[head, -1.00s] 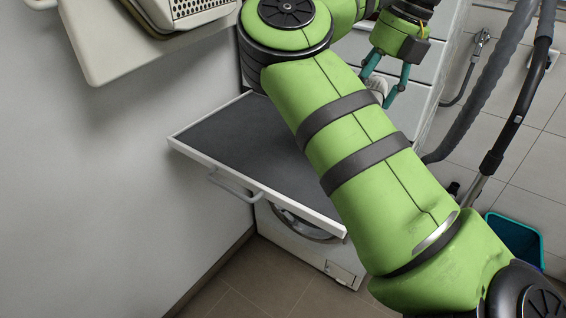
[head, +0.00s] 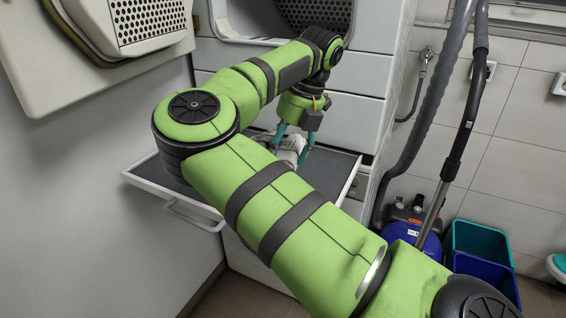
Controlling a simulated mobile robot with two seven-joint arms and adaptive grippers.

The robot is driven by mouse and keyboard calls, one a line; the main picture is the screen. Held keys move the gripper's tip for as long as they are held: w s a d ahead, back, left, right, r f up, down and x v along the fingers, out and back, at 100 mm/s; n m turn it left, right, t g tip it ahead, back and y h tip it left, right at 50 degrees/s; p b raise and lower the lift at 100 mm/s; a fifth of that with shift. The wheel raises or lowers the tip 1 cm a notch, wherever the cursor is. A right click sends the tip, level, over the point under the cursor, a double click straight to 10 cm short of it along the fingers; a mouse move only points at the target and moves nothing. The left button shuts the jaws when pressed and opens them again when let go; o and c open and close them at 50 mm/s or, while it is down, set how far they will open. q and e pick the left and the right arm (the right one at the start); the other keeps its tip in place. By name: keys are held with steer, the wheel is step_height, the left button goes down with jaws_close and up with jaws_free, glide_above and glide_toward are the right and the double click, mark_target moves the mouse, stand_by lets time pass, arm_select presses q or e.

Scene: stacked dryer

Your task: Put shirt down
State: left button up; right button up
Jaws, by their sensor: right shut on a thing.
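The shirt (head: 290,148) is a bundle of white-grey cloth, partly hidden by my right arm. My right gripper (head: 291,143), with teal fingers, is shut on it and holds it at or just above the dark top of the pull-out shelf (head: 333,168). I cannot tell how much of the cloth rests on the shelf. My green right arm covers much of the shelf's middle. My left gripper is not in view.
The dryer's open drum (head: 315,12) is at the top, with its open door (head: 130,25) at upper left. A vacuum cleaner (head: 412,222) with its hose, a teal bin (head: 482,243) and a blue bin (head: 488,277) stand at right. The shelf's right part is bare.

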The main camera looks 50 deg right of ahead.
steer(key=shift+w+a+f, duration=0.1)
steer(key=shift+w+f, duration=0.05)
steer(key=shift+f, duration=0.05)
step_height(320, 180, down, 3)
steer(key=shift+f, duration=0.4)
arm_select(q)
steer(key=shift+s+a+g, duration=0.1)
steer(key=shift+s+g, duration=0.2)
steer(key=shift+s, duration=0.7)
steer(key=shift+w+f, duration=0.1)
arm_select(e)
steer(key=shift+f, duration=0.1)
steer(key=o, duration=1.3)
steer(key=shift+o, duration=0.2)
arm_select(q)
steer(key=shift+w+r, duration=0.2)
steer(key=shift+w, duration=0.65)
